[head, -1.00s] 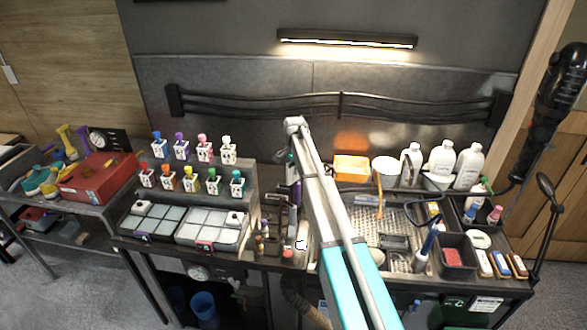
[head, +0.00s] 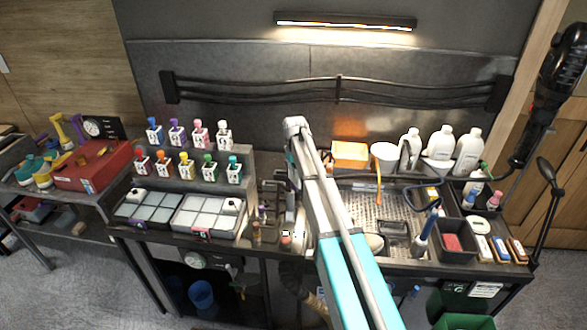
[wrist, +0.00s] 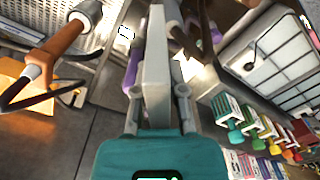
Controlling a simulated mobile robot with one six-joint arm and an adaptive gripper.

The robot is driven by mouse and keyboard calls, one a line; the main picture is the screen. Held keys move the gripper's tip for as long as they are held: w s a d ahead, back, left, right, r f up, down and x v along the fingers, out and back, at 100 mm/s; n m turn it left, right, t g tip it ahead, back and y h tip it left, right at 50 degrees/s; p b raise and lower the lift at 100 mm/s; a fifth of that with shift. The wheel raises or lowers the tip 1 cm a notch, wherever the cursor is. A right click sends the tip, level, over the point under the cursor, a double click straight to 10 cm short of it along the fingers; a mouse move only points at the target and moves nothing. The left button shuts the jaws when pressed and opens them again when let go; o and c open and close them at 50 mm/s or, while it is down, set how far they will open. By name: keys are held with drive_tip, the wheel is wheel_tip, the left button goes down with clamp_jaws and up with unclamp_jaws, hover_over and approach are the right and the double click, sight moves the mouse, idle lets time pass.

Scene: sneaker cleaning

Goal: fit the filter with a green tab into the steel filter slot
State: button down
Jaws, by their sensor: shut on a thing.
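My gripper (wrist: 157,92) is shut on a pale grey flat slab, seen nearly edge-on in the wrist view, which appears to be the filter (wrist: 156,60). One finger presses on each side of it. No green tab shows on it from this angle. In the head view my arm crosses the middle of the bench and largely hides the gripper. I cannot clearly make out the steel filter slot in either view; the bench area around the gripper is partly covered by my arm and the slab.
Two compartment trays (head: 205,235) and several colour-capped bottles (head: 208,167) stand left of my arm. To the right are a perforated tray (head: 372,205), an orange bin (head: 350,154), white jugs (head: 441,143) and a dark box with a red sponge (head: 458,255).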

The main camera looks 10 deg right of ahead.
sight(297, 185)
drive_tip(key=s+n, duration=0.1)
drive_tip(key=n, duration=0.1)
drive_tip(key=s+f+n+b, duration=0.1)
drive_tip(key=n, duration=0.1)
drive_tip(key=shift+f, duration=0.15)
drive_tip(key=s+n, duration=0.1)
drive_tip(key=n, duration=0.1)
drive_tip(key=f+n+b, duration=0.1)
drive_tip(key=n, duration=0.1)
drive_tip(key=s+n, duration=0.1)
drive_tip(key=shift+s+f+n+b, duration=0.35)
drive_tip(key=shift+f+n+b, duration=0.05)
drive_tip(key=f+b, duration=0.2)
drive_tip(key=f+n+b, duration=0.1)
drive_tip(key=f+b, duration=0.1)
drive_tip(key=s+f+n+b, duration=0.1)
drive_tip(key=shift+a+f+b, duration=0.1)
drive_tip(key=shift+f+b, duration=0.3)
drive_tip(key=shift+a, duration=0.1)
